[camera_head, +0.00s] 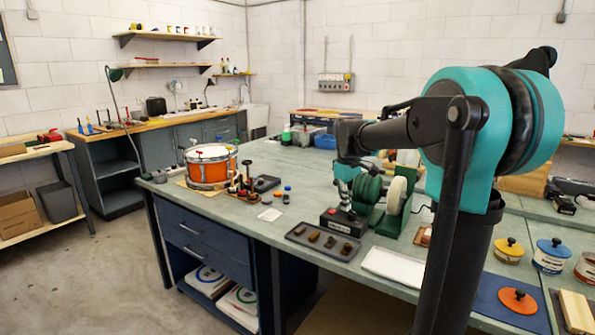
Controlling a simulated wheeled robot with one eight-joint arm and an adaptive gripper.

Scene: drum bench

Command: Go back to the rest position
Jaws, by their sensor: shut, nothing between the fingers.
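My gripper (345,207) hangs down from the dark wrist near the middle of the picture, over the green-topped bench (285,170). It is small and partly lost against the things behind it, but it is shut and holds nothing that I can see. Its tips appear just above or in front of a black box with a red part (343,222); I cannot tell if they touch. My teal and black arm fills the right side and hides part of the bench.
A green and white two-wheeled machine (397,196) stands close right of my gripper. A dark tray with small brown pieces (300,233) lies in front. An orange drum (211,167) stands left. A white tray (389,267) and lidded tins (551,256) are right. Open floor (115,275) lies left.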

